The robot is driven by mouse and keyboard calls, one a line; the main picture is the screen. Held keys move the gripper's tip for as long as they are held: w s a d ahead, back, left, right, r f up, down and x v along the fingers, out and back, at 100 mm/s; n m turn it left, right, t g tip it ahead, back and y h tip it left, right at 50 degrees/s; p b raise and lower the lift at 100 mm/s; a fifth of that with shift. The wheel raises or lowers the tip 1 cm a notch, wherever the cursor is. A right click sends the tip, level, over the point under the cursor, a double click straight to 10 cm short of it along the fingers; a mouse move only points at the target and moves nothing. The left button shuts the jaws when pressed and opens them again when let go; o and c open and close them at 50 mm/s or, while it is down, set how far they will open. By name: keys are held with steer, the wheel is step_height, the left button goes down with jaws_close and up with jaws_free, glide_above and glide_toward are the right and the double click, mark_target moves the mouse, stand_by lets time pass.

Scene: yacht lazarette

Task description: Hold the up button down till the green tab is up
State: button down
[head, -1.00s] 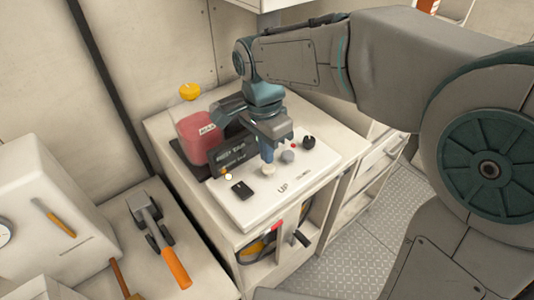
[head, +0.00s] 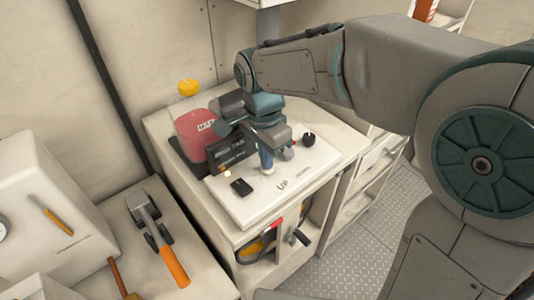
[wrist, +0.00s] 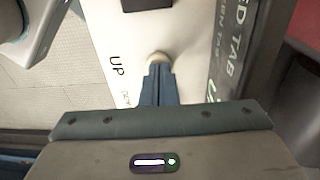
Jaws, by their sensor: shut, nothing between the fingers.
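The up button is a round cream button (head: 267,170) on the white control panel (head: 250,207), beside the printed word UP. In the wrist view the button (wrist: 157,58) shows just beyond my fingertips. My gripper (head: 266,160) is shut and empty, pointing down, with its blue fingertips at the button. In the wrist view the fingertips (wrist: 158,68) overlap the button's near edge; I cannot tell how far it is pressed. A dark sign (head: 232,150) with green-tab lettering stands behind the panel, partly hidden by my gripper. I cannot make out the green tab itself.
A black switch (head: 241,187) lies left of the button. A grey button (head: 288,154) and a black knob (head: 308,139) lie to the right. A red container (head: 194,134) stands behind. A hammer (head: 158,240) lies on the left bench.

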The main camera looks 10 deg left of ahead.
steer(key=shift+s+d+f, duration=0.1)
steer(key=shift+s+f, duration=0.05)
steer(key=shift+f, duration=0.4)
step_height(320, 180, up, 15)
steer(key=a+p, duration=0.1)
steer(key=p, duration=0.2)
steer(key=shift+w, duration=0.4)
steer(key=s+d+f+n+t, duration=0.1)
steer(key=s+d+f+n, duration=0.1)
steer(key=d, duration=0.5)
steer(key=s+d+f+n+t, duration=0.1)
steer(key=s+d+f+n, duration=0.2)
steer(key=d, duration=0.5)
steer(key=s+d+f+n+t, duration=0.1)
steer(key=s+d+f+n, duration=0.2)
steer(key=d+f, duration=0.3)
steer(key=shift+s+d+y, duration=0.3)
steer(key=shift+s+d, duration=0.2)
steer(key=shift+d, duration=0.7)
